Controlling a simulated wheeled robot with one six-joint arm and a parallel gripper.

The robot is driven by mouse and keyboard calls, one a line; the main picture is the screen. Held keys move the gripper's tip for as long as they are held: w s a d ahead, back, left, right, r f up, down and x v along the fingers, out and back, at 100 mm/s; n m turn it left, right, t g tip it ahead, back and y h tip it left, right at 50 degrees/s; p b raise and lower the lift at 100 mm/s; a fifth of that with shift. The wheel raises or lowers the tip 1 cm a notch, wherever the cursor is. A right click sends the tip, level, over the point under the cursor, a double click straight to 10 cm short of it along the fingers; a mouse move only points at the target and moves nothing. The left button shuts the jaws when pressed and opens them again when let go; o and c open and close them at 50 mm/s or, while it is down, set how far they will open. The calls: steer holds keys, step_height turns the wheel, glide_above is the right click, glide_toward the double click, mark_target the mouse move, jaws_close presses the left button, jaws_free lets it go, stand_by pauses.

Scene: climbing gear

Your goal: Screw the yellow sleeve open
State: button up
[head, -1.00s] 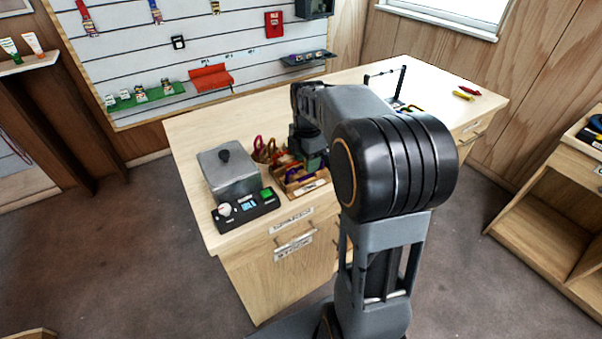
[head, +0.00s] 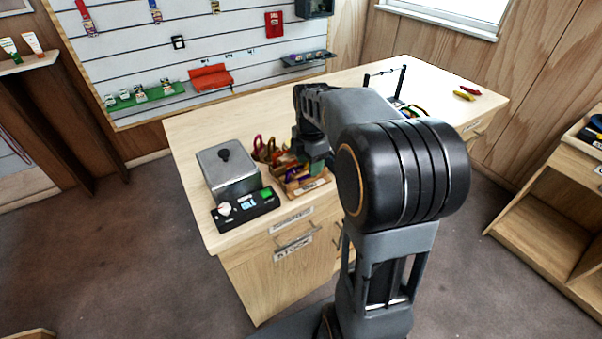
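A small wooden tray (head: 309,189) with a label on its front sits on the counter and holds several coloured pieces of climbing gear. Looped pieces in red and olive-yellow (head: 263,149) show at its left end, too small to tell apart well. I cannot make out which piece bears the yellow sleeve. My gripper (head: 314,158) is at the tray's right part, pointing down. My own arm covers much of it, and its fingertips and anything between them cannot be made out.
A grey lidded metal box (head: 228,170) and a black control panel (head: 245,206) with a white knob and green button stand left of the tray. A black rack (head: 386,78) stands behind my arm. Yellow and red pieces (head: 464,95) lie far right. The counter's back middle is clear.

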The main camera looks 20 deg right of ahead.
mark_target(307, 163)
steer(key=shift+f+b, duration=0.85)
steer(key=shift+f, duration=0.45)
steer(key=shift+w, duration=0.15)
steer(key=shift+w+p, duration=0.4)
steer(key=shift+w, duration=0.2)
steer(key=shift+a+r, duration=0.1)
steer(key=shift+r+p, duration=1.25)
steer(key=shift+r, duration=0.15)
steer(key=shift+s, duration=0.75)
steer(key=shift+f+b, duration=0.25)
steer(key=shift+b, duration=0.1)
